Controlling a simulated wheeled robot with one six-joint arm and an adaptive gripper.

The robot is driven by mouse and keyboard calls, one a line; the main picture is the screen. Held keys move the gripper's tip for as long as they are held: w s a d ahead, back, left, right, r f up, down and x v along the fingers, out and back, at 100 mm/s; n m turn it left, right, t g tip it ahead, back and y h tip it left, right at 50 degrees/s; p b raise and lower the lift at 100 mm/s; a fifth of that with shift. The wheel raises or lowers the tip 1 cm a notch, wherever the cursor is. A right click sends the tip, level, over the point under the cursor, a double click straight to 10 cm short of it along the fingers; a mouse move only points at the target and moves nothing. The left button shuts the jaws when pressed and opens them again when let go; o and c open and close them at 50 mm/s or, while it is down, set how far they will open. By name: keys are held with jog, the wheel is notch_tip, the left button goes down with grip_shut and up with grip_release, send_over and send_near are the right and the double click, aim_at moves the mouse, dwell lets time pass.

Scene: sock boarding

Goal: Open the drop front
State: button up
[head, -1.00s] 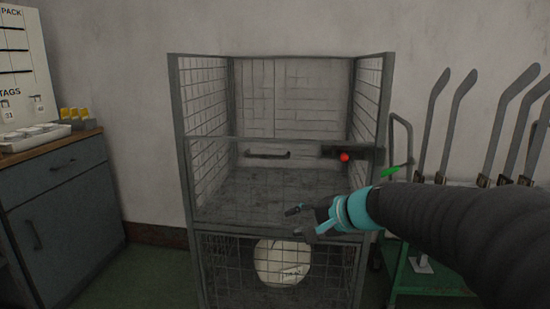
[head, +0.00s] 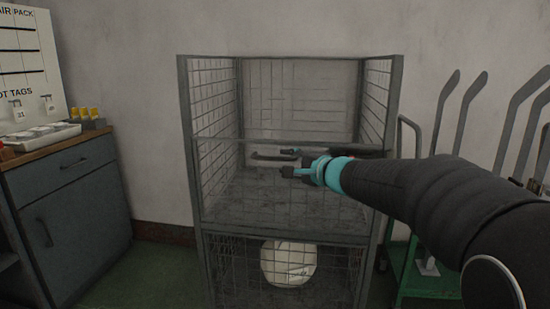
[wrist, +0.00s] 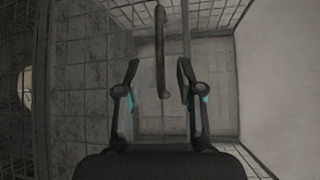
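The wire cage (head: 186,130) stands against the wall. Its drop front looks upright, with a rail (head: 230,139) across the cage and a dark bar handle (head: 262,157) near its middle. My gripper (head: 287,162) is open at the handle's right end, one finger above the other. In the wrist view my gripper (wrist: 158,78) has its fingers apart, and the handle (wrist: 160,45) runs in line with the gap between them. I cannot tell whether they touch it. A dark latch bar (head: 374,153) shows right of my wrist; its red knob is mostly hidden by my arm.
A pale ball (head: 288,262) lies in the lower cage compartment. A grey cabinet (head: 70,200) with trays stands left. A green cart (head: 425,280) with hockey sticks (head: 470,110) stands right, behind my arm. Floor between cabinet and cage is clear.

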aim_at(277, 159)
jog(key=p+x, duration=0.1)
jog(key=x, duration=0.5)
jog(key=shift+w+a+f, duration=0.1)
jog(key=shift+w+a, duration=0.05)
grip_shut()
